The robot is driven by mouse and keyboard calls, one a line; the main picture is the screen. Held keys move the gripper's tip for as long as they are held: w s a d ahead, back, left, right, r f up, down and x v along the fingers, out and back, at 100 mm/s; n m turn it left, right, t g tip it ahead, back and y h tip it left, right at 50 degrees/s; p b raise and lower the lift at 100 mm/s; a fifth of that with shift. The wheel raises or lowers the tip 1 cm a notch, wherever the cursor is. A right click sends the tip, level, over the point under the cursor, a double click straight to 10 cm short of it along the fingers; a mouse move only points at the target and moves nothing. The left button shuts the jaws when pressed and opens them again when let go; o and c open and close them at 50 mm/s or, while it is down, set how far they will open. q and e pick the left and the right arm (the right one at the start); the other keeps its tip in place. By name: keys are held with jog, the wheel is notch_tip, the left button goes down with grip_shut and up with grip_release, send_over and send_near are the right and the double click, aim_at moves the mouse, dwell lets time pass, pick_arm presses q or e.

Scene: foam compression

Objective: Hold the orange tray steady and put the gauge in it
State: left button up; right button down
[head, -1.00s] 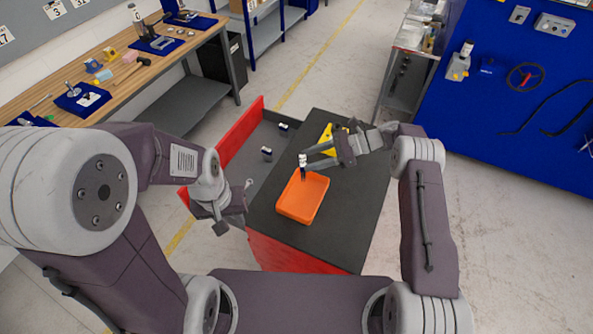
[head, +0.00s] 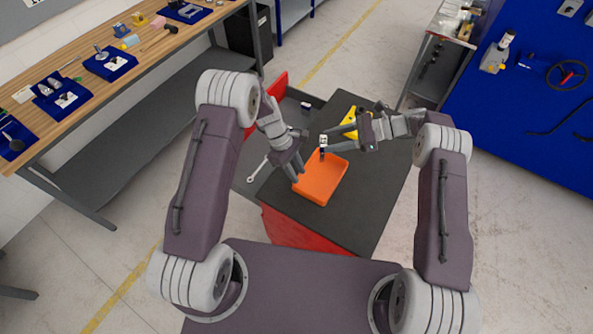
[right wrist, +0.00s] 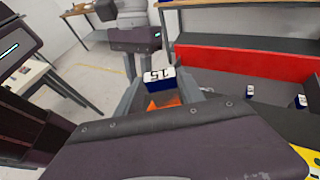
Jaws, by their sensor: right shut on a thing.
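The orange tray (head: 322,182) lies on the dark top of the red cart; a bit of it shows in the right wrist view (right wrist: 167,101). My right gripper (head: 326,147) is shut on the gauge (head: 323,141), a small block with a white face, above the tray's far edge. In the right wrist view the gauge (right wrist: 158,79) is blue and white, marked 15, between the fingers. My left gripper (head: 297,174) points down at the tray's left rim. I cannot tell whether its fingers close on the rim.
A yellow object (head: 349,119) lies on the cart top behind my right gripper. An open drawer with a red front (head: 280,92) holds similar small blocks (right wrist: 250,91). A wrench (head: 258,169) shows left of the tray. A wooden workbench (head: 80,85) stands at the left.

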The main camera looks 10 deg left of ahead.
pick_arm(q)
jog(key=x, duration=1.1)
jog(key=shift+d+f, duration=0.2)
jog(key=shift+f, duration=0.2)
jog(key=shift+c, duration=0.3)
grip_shut()
dwell(0.5)
